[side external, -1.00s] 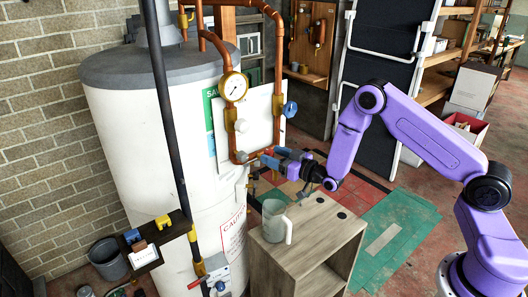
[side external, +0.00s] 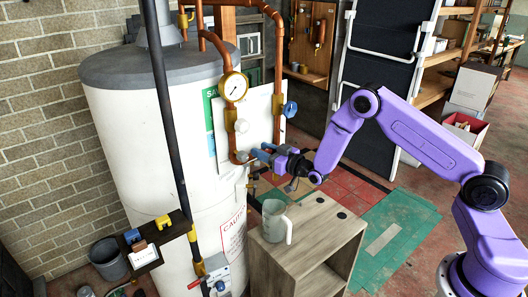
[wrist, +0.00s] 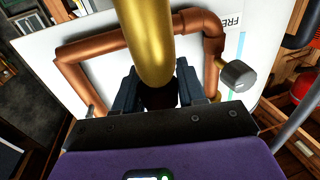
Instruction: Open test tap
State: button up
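The tap is on the copper pipework (side external: 240,158) on the front of the white tank, low on a white board. Its handle is mostly hidden behind my gripper in the side view. My gripper (side external: 261,154) is at the lower pipe run, with its blue fingers pointing left towards the tank. In the wrist view my gripper's two dark fingers (wrist: 158,90) stand apart, with a dark rounded part between them. A curved brass pipe (wrist: 148,40) crosses in front and hides part of the gap. I cannot tell whether the fingers touch the tap.
A grey jug (side external: 274,222) stands on a wooden cabinet (side external: 310,225) below my gripper. A blue valve knob (side external: 290,109) and a pressure gauge (side external: 233,86) are above it. A grey knob (wrist: 237,75) is right of the fingers in the wrist view. A black vertical pipe (side external: 168,110) stands left.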

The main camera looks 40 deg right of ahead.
jog(key=shift+n+y, duration=0.3)
jog(key=shift+y, duration=0.2)
jog(key=shift+s+a+n+g+y, duration=0.2)
jog(key=shift+a+n+g+y, duration=0.05)
jog(key=shift+n+g+y, duration=1.8)
jog(key=shift+s+a+n+g+y, duration=0.2)
jog(key=shift+s+n+g+y, duration=0.05)
jog(key=shift+n+g+y, duration=1.75)
jog(key=shift+s+a+n+g+y, duration=0.25)
jog(key=shift+n+g+y, duration=1.5)
jog(key=shift+g+y, duration=0.45)
jog(key=shift+g, duration=0.35)
jog(key=o, duration=1)
jog(key=shift+c, duration=0.2)
